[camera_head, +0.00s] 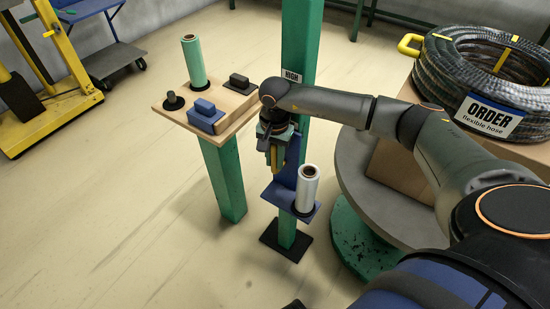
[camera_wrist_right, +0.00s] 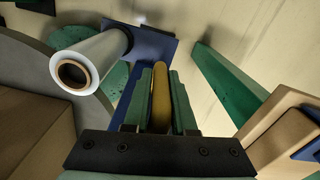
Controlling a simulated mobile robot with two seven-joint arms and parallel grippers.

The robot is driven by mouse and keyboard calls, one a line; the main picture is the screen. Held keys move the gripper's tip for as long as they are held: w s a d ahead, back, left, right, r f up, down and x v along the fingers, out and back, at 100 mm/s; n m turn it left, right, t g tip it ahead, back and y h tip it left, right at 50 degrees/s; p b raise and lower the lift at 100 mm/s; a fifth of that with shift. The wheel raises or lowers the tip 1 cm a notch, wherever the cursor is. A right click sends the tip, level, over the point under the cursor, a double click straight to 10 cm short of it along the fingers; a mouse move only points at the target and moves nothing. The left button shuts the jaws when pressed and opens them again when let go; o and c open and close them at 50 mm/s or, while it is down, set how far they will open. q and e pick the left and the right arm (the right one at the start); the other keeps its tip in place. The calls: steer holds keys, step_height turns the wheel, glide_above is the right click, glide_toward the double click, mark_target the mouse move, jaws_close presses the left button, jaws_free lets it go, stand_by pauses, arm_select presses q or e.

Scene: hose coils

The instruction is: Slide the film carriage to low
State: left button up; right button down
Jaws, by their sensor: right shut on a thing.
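The film carriage is a blue bracket (camera_head: 287,196) with an upright white film roll (camera_head: 307,187) on its shelf. It sits on the green post (camera_head: 303,35), in the lower part, above the dark base plate (camera_head: 286,242). A HIGH label (camera_head: 292,76) is on the post well above it. My right gripper (camera_head: 276,152) is shut on the carriage's yellow handle (camera_head: 274,160). In the right wrist view, the green fingers (camera_wrist_right: 162,95) close on both sides of the yellow handle (camera_wrist_right: 161,88), with the film roll (camera_wrist_right: 90,58) at upper left. No low label is visible. My left gripper is not in view.
A small wooden table (camera_head: 238,113) with a green roll (camera_head: 194,60) and dark and blue blocks stands left of the post. A grey round reel table (camera_head: 350,165) with a cardboard box and hose coil (camera_head: 485,75) stands right. The floor in front is clear.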

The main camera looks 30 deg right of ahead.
steer(key=shift+f, duration=0.25)
steer(key=c, duration=1)
jaws_free()
steer(key=shift+f, duration=0.1)
steer(key=shift+o, duration=1.2)
step_height(320, 180, up, 13)
steer(key=shift+f+p, duration=0.1)
steer(key=shift+p, duration=0.6)
